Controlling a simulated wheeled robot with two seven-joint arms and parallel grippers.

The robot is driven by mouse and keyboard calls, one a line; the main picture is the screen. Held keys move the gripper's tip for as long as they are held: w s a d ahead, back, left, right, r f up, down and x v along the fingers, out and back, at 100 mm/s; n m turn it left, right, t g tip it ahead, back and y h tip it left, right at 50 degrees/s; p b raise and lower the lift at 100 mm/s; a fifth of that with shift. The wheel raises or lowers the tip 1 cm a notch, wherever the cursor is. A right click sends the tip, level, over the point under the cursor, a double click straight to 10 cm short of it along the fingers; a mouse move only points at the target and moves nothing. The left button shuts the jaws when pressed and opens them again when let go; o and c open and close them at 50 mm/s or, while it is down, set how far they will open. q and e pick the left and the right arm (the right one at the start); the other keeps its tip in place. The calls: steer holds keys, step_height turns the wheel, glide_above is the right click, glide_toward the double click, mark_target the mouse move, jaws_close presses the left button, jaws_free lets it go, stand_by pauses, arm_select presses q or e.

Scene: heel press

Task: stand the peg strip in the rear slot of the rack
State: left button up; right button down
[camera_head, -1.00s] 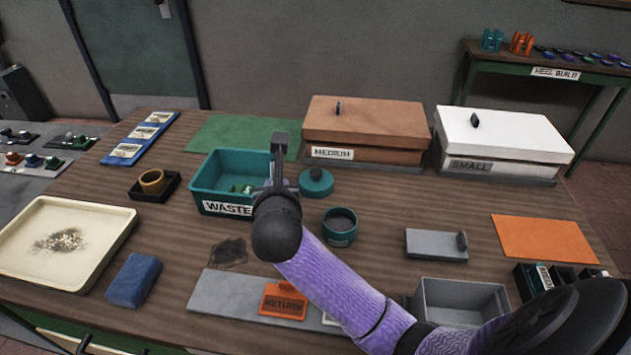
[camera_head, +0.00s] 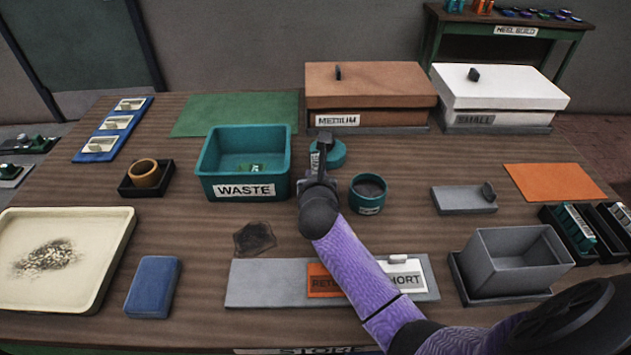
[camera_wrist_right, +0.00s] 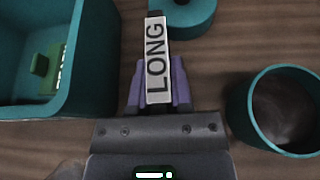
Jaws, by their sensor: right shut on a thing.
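My right gripper (camera_head: 320,165) is shut on a white tag marked LONG, between the teal waste bin and a teal cup. The wrist view shows the LONG tag (camera_wrist_right: 156,50) between the purple fingers of that gripper (camera_wrist_right: 157,85). A black rack-like holder (camera_head: 553,232) stands at the right edge, with a pale green toothed strip (camera_head: 578,227) in it; I take this for the peg strip. My right gripper is well to its left. The holder's right end is cut off by the frame and my arm is near its front. My left gripper is not in view.
The waste bin (camera_head: 243,190) and cup (camera_head: 367,205) flank the gripper; a teal lid (camera_head: 334,150) lies behind it. A grey open box (camera_head: 510,275) and grey lid (camera_head: 455,202) lie toward the right. Orange RETURN (camera_head: 324,281) and white SHORT tags (camera_head: 407,276) lie in front.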

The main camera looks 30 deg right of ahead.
steer(key=shift+r, duration=0.1)
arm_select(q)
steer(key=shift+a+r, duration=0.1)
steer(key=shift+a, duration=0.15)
arm_select(e)
steer(key=c, duration=0.5)
jaws_free()
steer(key=shift+c, duration=0.2)
